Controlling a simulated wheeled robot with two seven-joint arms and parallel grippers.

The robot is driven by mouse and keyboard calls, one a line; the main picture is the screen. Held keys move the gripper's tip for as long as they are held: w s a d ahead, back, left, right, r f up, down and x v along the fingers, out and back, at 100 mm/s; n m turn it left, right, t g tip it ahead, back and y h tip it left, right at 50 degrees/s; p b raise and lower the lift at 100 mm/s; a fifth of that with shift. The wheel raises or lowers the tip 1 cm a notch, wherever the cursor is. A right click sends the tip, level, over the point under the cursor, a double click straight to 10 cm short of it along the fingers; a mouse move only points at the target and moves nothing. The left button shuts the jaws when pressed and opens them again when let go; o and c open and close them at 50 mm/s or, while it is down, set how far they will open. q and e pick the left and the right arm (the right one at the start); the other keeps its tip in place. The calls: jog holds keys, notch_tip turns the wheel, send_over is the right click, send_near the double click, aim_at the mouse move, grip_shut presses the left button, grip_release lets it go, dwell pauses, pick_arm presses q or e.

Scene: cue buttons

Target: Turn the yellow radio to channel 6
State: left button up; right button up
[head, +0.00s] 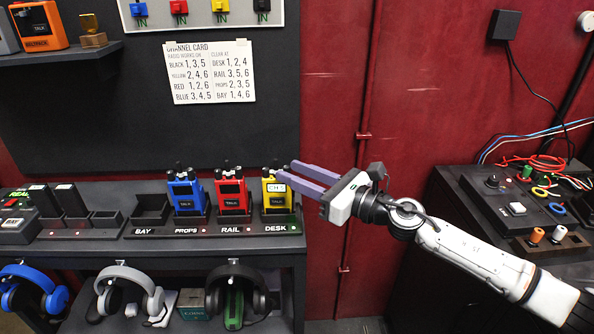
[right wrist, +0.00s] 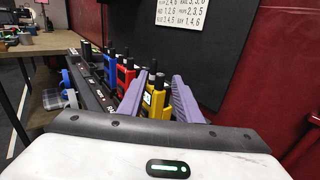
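The yellow radio (head: 275,194) stands upright in the DESK slot of the charging rack (head: 180,232), its small screen lit but too small to read. My right gripper (head: 284,171) comes in from the right at the height of the radio's top. Its two purple fingers are spread apart. In the right wrist view the yellow radio (right wrist: 156,101) with its black knob and antenna shows between the fingers (right wrist: 160,90); I cannot tell whether they touch it. My left gripper is not in view.
The red radio (head: 232,196) stands beside it in RAIL and the blue radio (head: 185,196) in PROPS; the BAY slot is empty. A channel card (head: 210,72) hangs on the wall above. Headphones hang below. A dark console (head: 515,210) with cables stands right.

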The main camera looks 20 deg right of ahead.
grip_shut()
jog(key=shift+a+r+m+t+h+p, duration=0.2)
jog(key=shift+a+m+t+h+p, duration=0.1)
jog(key=shift+m+h+p, duration=0.15)
jog(key=shift+s+a+m+t+h, duration=0.1)
jog(key=shift+m+t+h, duration=0.35)
jog(key=shift+h, duration=0.1)
jog(key=shift+f+m+h+b, duration=0.15)
jog(key=shift+m+h+b, duration=0.2)
jog(key=shift+h, duration=0.45)
grip_release()
